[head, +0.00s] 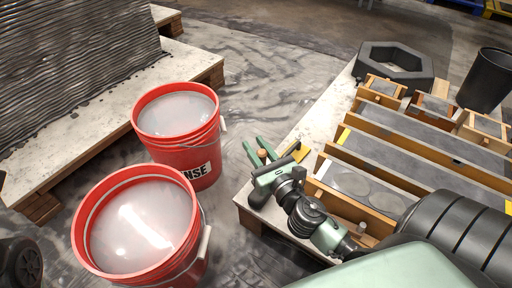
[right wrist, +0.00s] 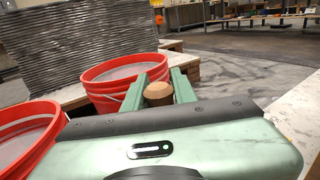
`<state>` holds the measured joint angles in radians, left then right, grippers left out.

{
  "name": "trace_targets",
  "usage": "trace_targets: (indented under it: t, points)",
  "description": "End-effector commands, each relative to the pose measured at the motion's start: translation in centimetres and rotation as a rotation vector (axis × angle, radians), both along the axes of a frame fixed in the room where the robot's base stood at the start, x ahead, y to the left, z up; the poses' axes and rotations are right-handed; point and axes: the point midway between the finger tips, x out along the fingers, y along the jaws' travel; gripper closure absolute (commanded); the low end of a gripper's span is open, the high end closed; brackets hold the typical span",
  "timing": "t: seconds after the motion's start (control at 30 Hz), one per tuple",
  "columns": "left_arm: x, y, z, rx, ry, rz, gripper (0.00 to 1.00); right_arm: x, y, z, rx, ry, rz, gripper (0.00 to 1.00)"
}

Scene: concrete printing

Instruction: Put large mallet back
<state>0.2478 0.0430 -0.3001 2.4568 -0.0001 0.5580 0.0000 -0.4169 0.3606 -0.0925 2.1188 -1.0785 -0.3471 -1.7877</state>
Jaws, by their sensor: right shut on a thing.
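My right gripper (head: 255,146) is in the head view, above the near left corner of the work table and to the right of the red buckets. Its two green fingers are shut on a round brown wooden piece of the large mallet (head: 262,154). In the right wrist view the wooden end of the mallet (right wrist: 158,93) stands between the fingers (right wrist: 158,82). The rest of the mallet is hidden. My left gripper is not in view.
Two red buckets (head: 190,165) of grey liquid stand left of the table (head: 322,112). Wooden moulds (head: 415,135), a dark hexagonal ring (head: 368,62) and a black cylinder (head: 485,82) crowd the table. A layered printed wall (head: 75,55) stands at the upper left. Wet floor lies between.

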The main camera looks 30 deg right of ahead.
Motion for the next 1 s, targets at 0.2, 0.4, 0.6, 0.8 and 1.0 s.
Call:
trace_targets:
  t: [0.2,0.4,0.6,0.8,1.0]
  points:
    - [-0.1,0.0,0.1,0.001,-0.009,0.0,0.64,0.0,0.0,-0.2,0.0,0.0,0.0,0.52]
    - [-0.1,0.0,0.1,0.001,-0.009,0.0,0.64,0.0,0.0,-0.2,0.0,0.0,0.0,0.52]
    - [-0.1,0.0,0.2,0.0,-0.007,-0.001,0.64,-0.4,0.0,0.0,0.001,0.001,0.0,0.52]
    - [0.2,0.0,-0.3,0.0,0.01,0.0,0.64,-3.6,0.3,-0.2,0.001,0.005,-0.001,0.52]
    - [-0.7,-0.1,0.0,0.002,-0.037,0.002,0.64,-7.7,0.6,-0.6,0.003,0.004,-0.003,0.52]
